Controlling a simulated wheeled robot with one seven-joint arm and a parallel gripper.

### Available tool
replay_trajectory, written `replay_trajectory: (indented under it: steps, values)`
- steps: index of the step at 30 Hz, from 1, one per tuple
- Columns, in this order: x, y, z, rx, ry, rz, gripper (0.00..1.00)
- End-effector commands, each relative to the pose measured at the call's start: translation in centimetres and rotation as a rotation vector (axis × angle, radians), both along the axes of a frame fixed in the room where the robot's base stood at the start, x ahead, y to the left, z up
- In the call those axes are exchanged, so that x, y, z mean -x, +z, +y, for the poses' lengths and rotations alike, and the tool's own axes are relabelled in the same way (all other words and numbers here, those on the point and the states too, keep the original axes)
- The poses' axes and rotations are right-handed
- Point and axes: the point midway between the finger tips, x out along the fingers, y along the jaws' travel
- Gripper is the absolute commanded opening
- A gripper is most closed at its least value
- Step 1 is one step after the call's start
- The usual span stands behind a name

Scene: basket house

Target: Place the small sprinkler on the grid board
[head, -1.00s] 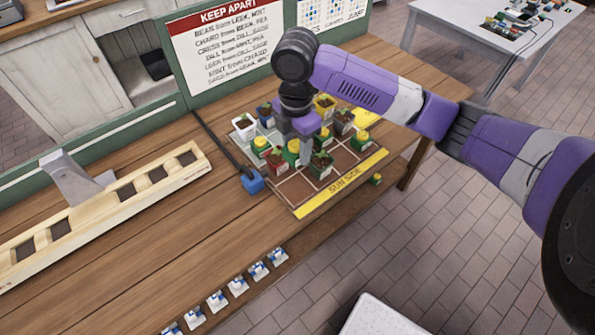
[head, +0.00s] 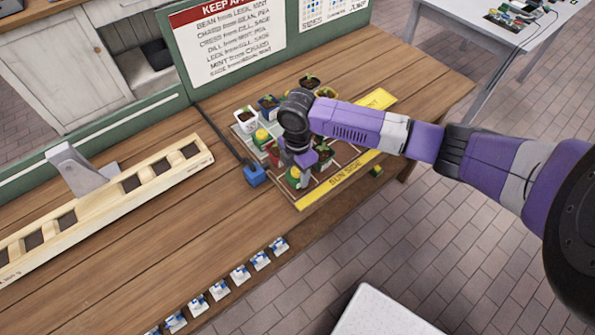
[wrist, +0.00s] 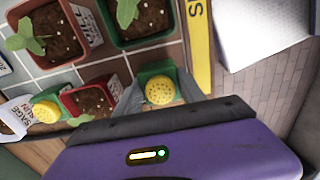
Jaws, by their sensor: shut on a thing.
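My gripper (wrist: 160,98) is shut on a small green sprinkler with a round yellow head (wrist: 158,88). In the head view the sprinkler (head: 293,176) shows below my gripper, over the front left part of the grid board (head: 312,196). I cannot tell whether its base touches the board. My wrist hides part of the board in the head view. Another green sprinkler with a yellow top (head: 262,136) stands on the board further back, and a yellow head (wrist: 45,110) shows at the left of the wrist view.
Potted plants in white (head: 246,118), blue (head: 268,104) and red (wrist: 92,100) pots crowd the board. A yellow "SUN SIDE" strip (head: 345,180) edges it. A blue block (head: 254,174) sits to the left.

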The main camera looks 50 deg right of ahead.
Motion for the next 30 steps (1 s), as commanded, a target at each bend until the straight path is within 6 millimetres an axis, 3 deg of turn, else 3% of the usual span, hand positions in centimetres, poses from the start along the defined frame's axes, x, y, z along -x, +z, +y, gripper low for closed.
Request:
replay_trajectory:
  steps: [9, 10, 13, 23, 30]
  values:
    - [0.0, -0.3, 0.0, -0.001, 0.0, 0.0, 0.01]
    - [0.0, -0.3, 0.0, -0.001, 0.0, 0.0, 0.49]
    - [0.0, -0.3, 0.0, -0.001, 0.0, 0.0, 0.68]
    - [0.0, -0.1, 0.0, -0.001, 0.0, 0.0, 0.69]
    - [-0.1, 2.4, 0.1, -0.001, 0.002, -0.004, 0.69]
